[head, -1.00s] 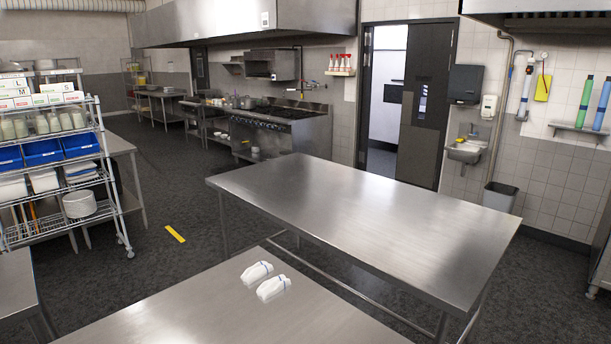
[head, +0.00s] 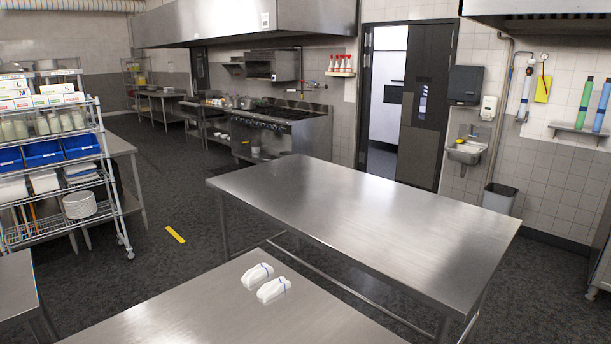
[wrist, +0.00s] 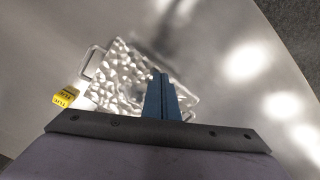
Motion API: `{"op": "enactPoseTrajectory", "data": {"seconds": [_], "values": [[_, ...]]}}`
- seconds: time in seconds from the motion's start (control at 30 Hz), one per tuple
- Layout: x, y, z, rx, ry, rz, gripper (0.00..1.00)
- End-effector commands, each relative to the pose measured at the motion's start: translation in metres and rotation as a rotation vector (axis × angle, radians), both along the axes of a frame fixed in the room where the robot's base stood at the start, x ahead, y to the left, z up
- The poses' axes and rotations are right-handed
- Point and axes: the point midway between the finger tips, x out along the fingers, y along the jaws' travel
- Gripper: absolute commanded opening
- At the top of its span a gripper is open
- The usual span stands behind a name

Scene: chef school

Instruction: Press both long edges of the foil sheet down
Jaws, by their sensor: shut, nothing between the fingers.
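In the wrist view, a crumpled, shiny foil sheet (wrist: 118,80) lies over a metal pan. One pan handle (wrist: 86,62) sticks out at the left, and a second handle (wrist: 187,92) shows at the right, beside my fingers. My gripper (wrist: 160,76) has its blue fingers together and empty. It points at the foil's right part; I cannot tell whether the tips touch it. The fingers and the dark gripper body hide the lower right part of the pan. Neither foil, pan nor gripper shows in the head view.
A small yellow box (wrist: 66,97) stands on the steel table left of the pan. In the head view, two white bundles with blue bands (head: 265,284) lie on the near steel table (head: 205,318). A larger bare steel table (head: 370,220) stands behind it.

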Motion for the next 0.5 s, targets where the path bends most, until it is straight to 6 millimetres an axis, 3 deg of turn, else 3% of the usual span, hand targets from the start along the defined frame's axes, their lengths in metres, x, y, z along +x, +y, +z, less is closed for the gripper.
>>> {"op": "enactPoseTrajectory", "data": {"seconds": [0.5], "values": [[0.001, 0.001, 0.042, 0.003, -0.002, 0.000, 0.00]]}}
